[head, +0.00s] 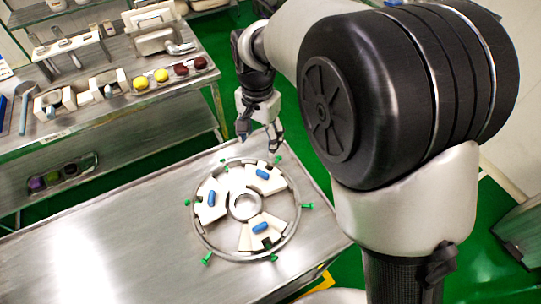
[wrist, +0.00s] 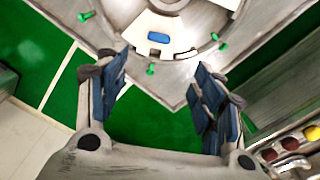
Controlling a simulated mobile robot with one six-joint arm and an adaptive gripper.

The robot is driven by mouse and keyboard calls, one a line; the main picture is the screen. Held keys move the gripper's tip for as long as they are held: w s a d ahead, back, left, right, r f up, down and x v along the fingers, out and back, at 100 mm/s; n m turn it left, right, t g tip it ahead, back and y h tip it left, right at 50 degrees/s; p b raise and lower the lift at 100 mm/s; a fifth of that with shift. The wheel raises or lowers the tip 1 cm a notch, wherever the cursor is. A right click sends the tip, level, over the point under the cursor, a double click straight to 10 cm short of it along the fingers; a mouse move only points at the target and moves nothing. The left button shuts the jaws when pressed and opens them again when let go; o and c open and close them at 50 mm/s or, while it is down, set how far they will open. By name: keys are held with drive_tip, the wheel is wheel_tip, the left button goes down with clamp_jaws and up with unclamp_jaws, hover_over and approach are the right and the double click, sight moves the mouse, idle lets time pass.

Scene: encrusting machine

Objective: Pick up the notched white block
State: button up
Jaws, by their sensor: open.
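A round metal ring fixture (head: 292,222) on the front table holds several white blocks around a hub. Three carry blue pieces; the one at upper right (head: 252,178) has a dark notch at its edge, and the lower one (head: 246,238) also has dark gaps. White blocks with notches, one at left (head: 42,106) and one at right (head: 119,77), also sit on the rear bench. I cannot tell which is meant. My gripper (head: 260,132) is open and empty, above the table's far edge beyond the ring. The wrist view shows its spread fingers (wrist: 158,82) near the table corner, with a blue-topped white block (wrist: 158,48) ahead.
Several green pegs (head: 307,206) stand around the ring. The rear bench (head: 150,108) holds yellow and dark red balls (head: 181,69), a white tray (head: 150,18) and utensils. The front table's left part (head: 90,255) is clear. Green floor lies between the benches.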

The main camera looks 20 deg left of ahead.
sight(263, 172)
wheel_tip(263, 172, down, 16)
drive_tip(key=b, duration=0.5)
drive_tip(key=shift+w+d, duration=0.1)
drive_tip(key=shift+w, duration=0.05)
drive_tip(key=shift+r, duration=0.1)
drive_tip(key=shift+c, duration=0.3)
clamp_jaws()
idle(0.4)
